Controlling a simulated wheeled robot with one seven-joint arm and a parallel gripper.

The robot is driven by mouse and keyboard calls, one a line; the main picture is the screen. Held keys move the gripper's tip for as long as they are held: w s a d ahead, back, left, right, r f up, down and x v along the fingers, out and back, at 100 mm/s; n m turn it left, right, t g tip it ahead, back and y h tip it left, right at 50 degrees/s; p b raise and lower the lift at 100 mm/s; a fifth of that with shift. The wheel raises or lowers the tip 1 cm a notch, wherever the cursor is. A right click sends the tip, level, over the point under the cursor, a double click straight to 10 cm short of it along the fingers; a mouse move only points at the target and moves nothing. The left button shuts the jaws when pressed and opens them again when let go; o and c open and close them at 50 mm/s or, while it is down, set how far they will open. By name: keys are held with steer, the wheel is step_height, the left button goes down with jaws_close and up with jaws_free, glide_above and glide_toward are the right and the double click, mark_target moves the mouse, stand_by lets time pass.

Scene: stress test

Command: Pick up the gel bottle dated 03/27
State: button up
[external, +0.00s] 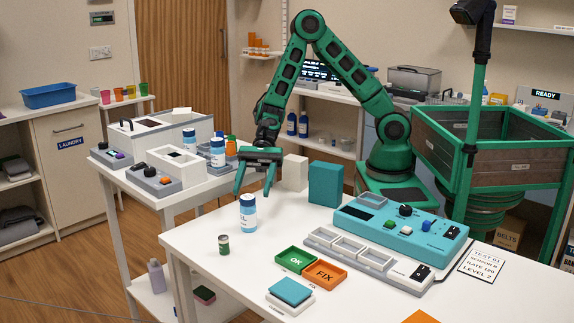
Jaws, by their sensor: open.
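A white bottle with blue bands (248,215) stands upright near the front left of the white table (200,250). Two similar bottles stand on the side bench at left, a nearer one (217,152) and one behind it (189,141). No date can be read on any of them, so I cannot tell which bears 03/27. My gripper (253,190) points down with its fingers spread and appears empty. In the picture its fingertips are just above the table bottle's top; the depth between them is unclear.
Green OK (295,261) and orange FIX (324,274) trays lie to the right. A white block (295,173) and a teal block (325,184) stand behind. A teal control panel (385,225) sits further right.

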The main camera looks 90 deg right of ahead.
mark_target(246, 217)
steer(key=shift+f, duration=0.55)
steer(key=shift+a+f, duration=0.2)
steer(key=shift+a, duration=0.05)
steer(key=x, duration=0.5)
steer(key=shift+f+x, duration=0.15)
steer(key=shift+x, duration=1.15)
steer(key=shift+f+x, duration=0.15)
steer(key=shift+x, duration=1.2)
steer(key=shift+w+d, duration=0.15)
steer(key=shift+d, duration=0.05)
steer(key=c, duration=1.2)
